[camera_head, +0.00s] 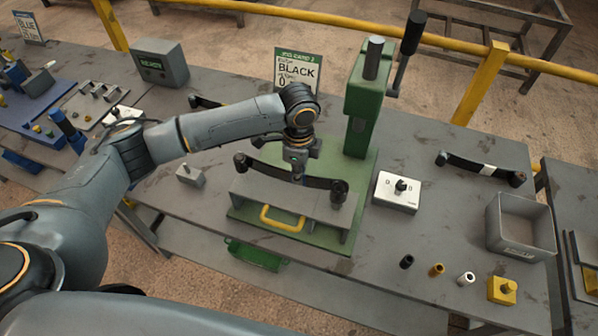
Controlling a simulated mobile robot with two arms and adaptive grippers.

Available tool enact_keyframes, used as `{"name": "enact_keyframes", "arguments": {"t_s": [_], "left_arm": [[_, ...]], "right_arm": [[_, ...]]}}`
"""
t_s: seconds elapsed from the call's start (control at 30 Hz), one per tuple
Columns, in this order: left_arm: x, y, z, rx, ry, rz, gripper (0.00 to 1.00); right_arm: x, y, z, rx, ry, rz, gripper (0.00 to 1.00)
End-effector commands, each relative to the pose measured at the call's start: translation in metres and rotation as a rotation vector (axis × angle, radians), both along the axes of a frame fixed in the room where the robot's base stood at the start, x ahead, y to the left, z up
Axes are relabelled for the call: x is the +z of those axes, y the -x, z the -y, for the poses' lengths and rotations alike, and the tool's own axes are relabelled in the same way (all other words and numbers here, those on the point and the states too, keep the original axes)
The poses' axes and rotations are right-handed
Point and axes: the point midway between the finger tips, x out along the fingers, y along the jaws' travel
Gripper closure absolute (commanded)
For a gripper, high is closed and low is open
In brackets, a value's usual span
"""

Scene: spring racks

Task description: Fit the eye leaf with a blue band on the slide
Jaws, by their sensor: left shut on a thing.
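My left gripper (297,177) reaches in from the left and is shut on the middle of a dark curved eye leaf (268,170). The leaf lies left to right over the grey slide (262,193) of the green press, its left eye up by the slide's far left corner. A dark upright part (339,193) stands at its right end. Whether the leaf rests on the slide or hangs just above it, I cannot tell. No blue band shows on it; the gripper covers its middle. My right gripper is not in view.
The green press (365,100) with its lever stands behind. A card reading BLACK (297,72) is behind the arm.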

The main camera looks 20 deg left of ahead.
Motion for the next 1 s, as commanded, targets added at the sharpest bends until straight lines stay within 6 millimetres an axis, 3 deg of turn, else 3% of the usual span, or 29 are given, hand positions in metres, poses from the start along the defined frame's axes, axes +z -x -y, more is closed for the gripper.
{"name": "enact_keyframes", "arguments": {"t_s": [1.0], "left_arm": [[0.0022, -0.0013, 0.0008, 0.0, 0.003, 0.004, 1.0]], "right_arm": [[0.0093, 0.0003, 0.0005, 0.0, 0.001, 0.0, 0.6]]}}
